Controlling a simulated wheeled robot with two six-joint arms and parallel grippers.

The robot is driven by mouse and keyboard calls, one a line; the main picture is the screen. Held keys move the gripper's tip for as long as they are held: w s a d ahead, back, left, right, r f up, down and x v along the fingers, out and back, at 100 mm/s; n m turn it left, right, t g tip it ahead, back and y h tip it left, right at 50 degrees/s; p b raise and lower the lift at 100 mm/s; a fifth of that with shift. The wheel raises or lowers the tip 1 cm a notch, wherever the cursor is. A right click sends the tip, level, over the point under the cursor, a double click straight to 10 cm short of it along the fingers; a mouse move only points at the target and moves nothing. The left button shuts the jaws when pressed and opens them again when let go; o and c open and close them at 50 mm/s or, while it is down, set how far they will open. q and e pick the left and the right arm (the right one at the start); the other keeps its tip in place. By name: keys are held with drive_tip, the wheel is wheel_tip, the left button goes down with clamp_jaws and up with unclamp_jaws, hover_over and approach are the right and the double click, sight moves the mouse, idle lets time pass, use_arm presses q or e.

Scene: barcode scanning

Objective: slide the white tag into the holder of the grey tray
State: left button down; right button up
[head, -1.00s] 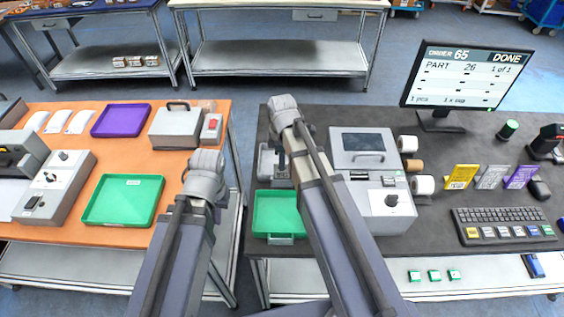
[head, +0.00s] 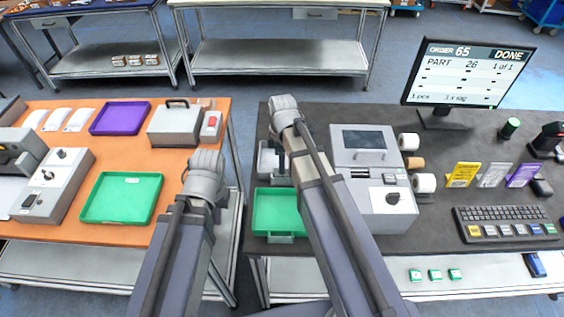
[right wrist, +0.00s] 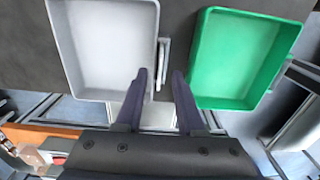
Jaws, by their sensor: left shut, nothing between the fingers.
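The grey tray (right wrist: 105,50) lies on the dark table at the left of the right wrist view, empty. In the head view it is mostly hidden beside my right arm. A thin pale strip (right wrist: 161,68) stands at its right wall, seen nearly edge-on. It looks like the holder with the white tag; I cannot separate the two. My right gripper (right wrist: 160,74) has its fingers apart, one either side of the strip's near end, with no clear contact.
A green tray (right wrist: 243,55) lies right of the strip, close to my right fingers. The grey label machine (head: 372,180) stands right of my right arm, with rolls beside it. A monitor (head: 467,75) reads DONE. The orange table (head: 60,232) holds trays and boxes.

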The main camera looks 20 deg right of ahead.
drive_tip(key=shift+r, duration=0.1)
wheel_tip(320, 180, up, 8)
drive_tip(key=p, duration=0.7)
drive_tip(key=shift+p, duration=0.4)
drive_tip(key=shift+f, duration=0.2)
drive_tip(key=s+a+f+m+b, duration=0.3)
drive_tip(key=s+a+m, duration=0.2)
drive_tip(key=s, duration=0.2)
drive_tip(key=s+a+f+m+h+b, duration=0.1)
drive_tip(key=s+a+f+m+b, duration=0.2)
drive_tip(key=s+a+m, duration=0.2)
drive_tip(key=shift+s+a+f+m+b, duration=0.3)
drive_tip(key=shift+s+m, duration=0.2)
drive_tip(key=shift+s, duration=0.65)
drive_tip(key=shift+s, duration=0.15)
